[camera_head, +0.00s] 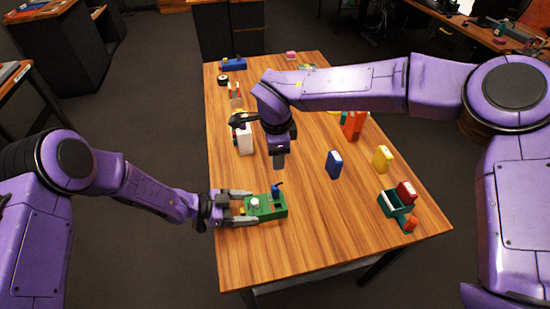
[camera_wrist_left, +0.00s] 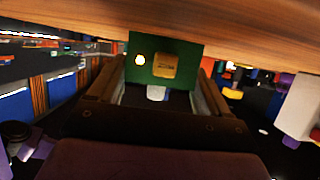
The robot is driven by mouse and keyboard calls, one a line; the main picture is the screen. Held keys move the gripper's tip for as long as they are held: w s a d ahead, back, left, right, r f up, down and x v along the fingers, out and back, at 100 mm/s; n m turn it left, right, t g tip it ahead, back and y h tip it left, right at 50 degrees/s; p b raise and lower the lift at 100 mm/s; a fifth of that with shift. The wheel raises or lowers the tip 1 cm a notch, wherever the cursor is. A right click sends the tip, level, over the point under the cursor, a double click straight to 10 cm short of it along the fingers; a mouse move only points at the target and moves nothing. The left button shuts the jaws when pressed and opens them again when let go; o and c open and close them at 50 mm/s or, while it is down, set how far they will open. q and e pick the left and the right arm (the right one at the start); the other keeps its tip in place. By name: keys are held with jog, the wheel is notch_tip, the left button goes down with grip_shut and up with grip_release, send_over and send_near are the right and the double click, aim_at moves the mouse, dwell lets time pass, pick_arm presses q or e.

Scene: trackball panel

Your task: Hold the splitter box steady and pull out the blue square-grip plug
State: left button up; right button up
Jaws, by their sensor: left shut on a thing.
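The green splitter box (camera_head: 266,213) lies near the left edge of the wooden table. A blue plug (camera_head: 276,189) stands upright at its far right part, and a round white piece (camera_head: 255,203) is on its left part. My left gripper (camera_head: 240,208) is shut on the box from the left; in the left wrist view the green box (camera_wrist_left: 189,46) shows between its fingers, with a yellow square piece (camera_wrist_left: 165,65) and a white piece (camera_wrist_left: 157,92). My right gripper (camera_head: 279,161) points down just above the blue plug, apart from it. Its finger opening cannot be made out.
A blue block (camera_head: 334,164) and a yellow block (camera_head: 383,158) stand to the right. A teal bin (camera_head: 391,204) with red blocks is near the right edge. A white block (camera_head: 245,139) stands behind my right gripper. The front of the table (camera_head: 320,245) is clear.

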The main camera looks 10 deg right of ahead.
aim_at(275, 187)
jog(key=shift+n+g, duration=0.4)
jog(key=shift+g, duration=0.3)
jog(key=f, duration=0.4)
jog(key=s+f, duration=0.1)
jog(key=f, duration=0.3)
jog(key=s+f, duration=0.1)
jog(key=f, duration=0.3)
jog(key=shift+a+f, duration=0.1)
jog(key=shift+a, duration=0.15)
grip_shut()
